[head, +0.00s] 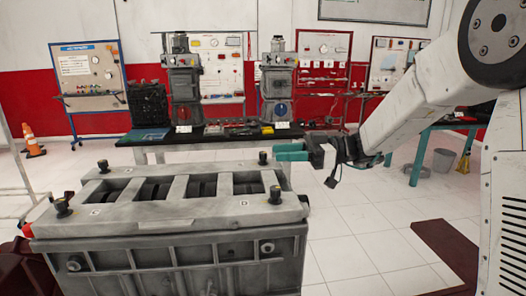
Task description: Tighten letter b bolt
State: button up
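A grey engine block (170,245) stands in the front left, with a pale top plate (165,208) that has several rectangular openings. Dark bolts stand upright near its corners: far left (103,166), far right (263,158), near left (62,207) and near right (274,195). A small tag that looks like D (243,203) is beside the near right bolt. The other tags are too small to read, so I cannot tell which bolt is b. My gripper (280,152) has teal fingers pointing left, just right of the far right bolt in the picture. Its finger gap cannot be made out.
A dark workbench (215,136) with machines (183,88) and tools stands behind the block. Tool boards (88,75) line the red and white wall. A teal table (416,160) is at right. An orange cone (32,140) stands far left.

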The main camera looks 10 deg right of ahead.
aim_at(263, 152)
jog(key=a, duration=0.5)
jog(key=shift+a, duration=0.3)
grip_shut()
